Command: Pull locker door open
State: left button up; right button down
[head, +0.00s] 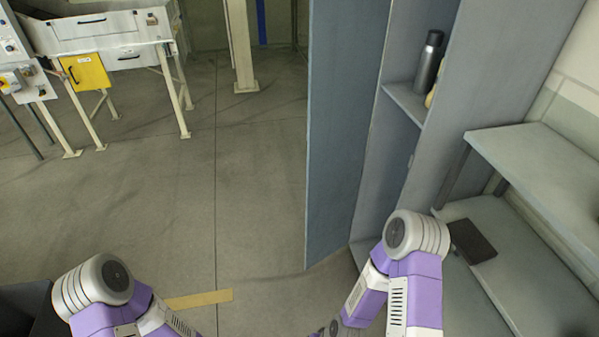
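The locker (397,190) stands right of centre, tall and blue-grey, with its inside showing. Its door (343,125) stands open at the left side, swung out from the locker, with its lower corner just above the floor. A dark grey bottle (428,66) stands on a shelf (406,103) inside, with a yellowish thing (431,95) partly hidden beside it. My two purple and white arms show at the bottom, the right one in front of the locker's foot. Neither gripper's fingers can be seen.
A grey bench with shelves (540,165) stands close to the right of the locker. A white machine (100,38) with a yellow panel is at the upper left. The floor left of the door is clear.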

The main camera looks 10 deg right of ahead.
aim_at(347, 39)
jog(key=u, duration=0.35)
jog(key=i, duration=1.35)
jog(key=z, duration=0.45)
